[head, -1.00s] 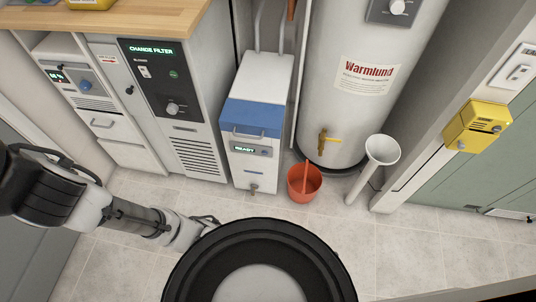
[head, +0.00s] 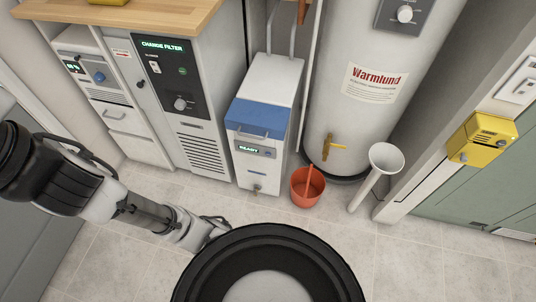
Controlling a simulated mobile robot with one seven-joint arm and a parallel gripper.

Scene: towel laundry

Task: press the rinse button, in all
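No button with a readable rinse label shows. A white unit with a blue lid (head: 256,119) stands on the floor at centre, with a small panel (head: 254,149) reading READY on its front. A narrower unit at the far left has a small display and a blue knob (head: 99,77). My arm reaches in from the left, and my gripper (head: 214,229) is low, in front of these units and apart from them. Its fingers are too unclear to judge.
A red bucket (head: 307,187) and a white funnel-topped pipe (head: 385,158) stand right of the READY unit. A tall Warmlund tank (head: 362,115) with a brass tap is behind them. A yellow box (head: 481,139) is on the right wall. Tiled floor (head: 420,245) is clear in front.

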